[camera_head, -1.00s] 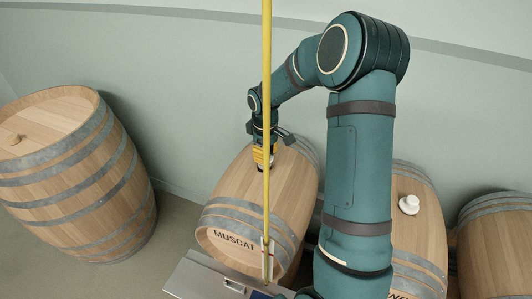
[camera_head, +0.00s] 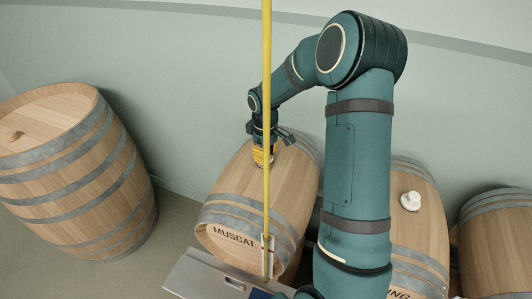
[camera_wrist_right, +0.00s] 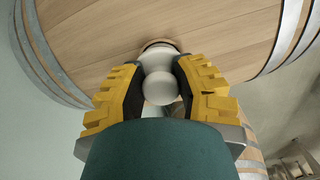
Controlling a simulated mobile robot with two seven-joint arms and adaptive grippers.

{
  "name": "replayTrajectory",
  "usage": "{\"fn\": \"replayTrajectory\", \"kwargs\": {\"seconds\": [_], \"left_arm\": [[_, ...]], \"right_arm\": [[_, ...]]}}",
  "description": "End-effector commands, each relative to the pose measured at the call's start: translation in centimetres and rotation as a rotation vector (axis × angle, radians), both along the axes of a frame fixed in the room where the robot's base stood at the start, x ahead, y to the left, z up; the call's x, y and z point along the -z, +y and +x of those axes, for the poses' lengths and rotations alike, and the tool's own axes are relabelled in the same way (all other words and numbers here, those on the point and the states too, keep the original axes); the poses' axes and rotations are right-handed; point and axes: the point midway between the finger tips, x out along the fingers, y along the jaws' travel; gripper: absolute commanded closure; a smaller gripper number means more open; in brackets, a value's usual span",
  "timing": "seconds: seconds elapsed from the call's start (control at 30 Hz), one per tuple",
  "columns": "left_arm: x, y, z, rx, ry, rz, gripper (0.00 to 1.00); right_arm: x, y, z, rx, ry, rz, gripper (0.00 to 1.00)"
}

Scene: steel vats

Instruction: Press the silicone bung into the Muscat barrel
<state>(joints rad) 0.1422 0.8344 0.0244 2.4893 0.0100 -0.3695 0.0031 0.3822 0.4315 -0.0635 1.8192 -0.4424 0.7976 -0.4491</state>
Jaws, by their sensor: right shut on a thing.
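The Muscat barrel (camera_head: 235,215) lies on its side in the middle of the head view, its name on the front head. My right gripper (camera_head: 263,157) is over the top of its curved side. In the right wrist view the gripper's yellow-padded fingers (camera_wrist_right: 160,72) are shut on the white silicone bung (camera_wrist_right: 158,88). The bung's far end is at the dark-rimmed bung hole (camera_wrist_right: 157,43) in the staves. How deep it sits in the hole is hidden by the bung and fingers. My left gripper is not in view.
A thin yellow pole (camera_head: 266,90) stands upright in front of the barrel. A grey metal surface (camera_head: 205,277) is at the bottom. An upright barrel (camera_head: 80,180) stands left. Right of my arm lie a barrel (camera_head: 418,235) with a white bung (camera_head: 410,201) and another barrel (camera_head: 500,240).

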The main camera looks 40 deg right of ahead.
Motion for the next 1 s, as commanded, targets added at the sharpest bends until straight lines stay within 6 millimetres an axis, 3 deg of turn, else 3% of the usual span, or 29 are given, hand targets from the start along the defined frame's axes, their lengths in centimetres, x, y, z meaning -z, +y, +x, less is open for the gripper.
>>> {"fn": "replayTrajectory", "kwargs": {"seconds": [0.73, 0.77, 0.83, 1.0], "left_arm": [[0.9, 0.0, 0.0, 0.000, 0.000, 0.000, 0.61], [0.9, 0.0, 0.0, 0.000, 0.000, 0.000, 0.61], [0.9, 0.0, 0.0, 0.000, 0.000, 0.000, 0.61], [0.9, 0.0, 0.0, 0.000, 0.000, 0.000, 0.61]], "right_arm": [[1.4, 0.0, -0.1, 0.000, 0.003, 0.001, 1.00], [1.4, 0.0, -0.1, 0.000, 0.003, 0.001, 0.60], [1.4, 0.0, -0.1, 0.000, 0.003, 0.001, 0.36], [1.3, 0.0, 0.0, 0.000, 0.001, 0.001, 0.36]]}}
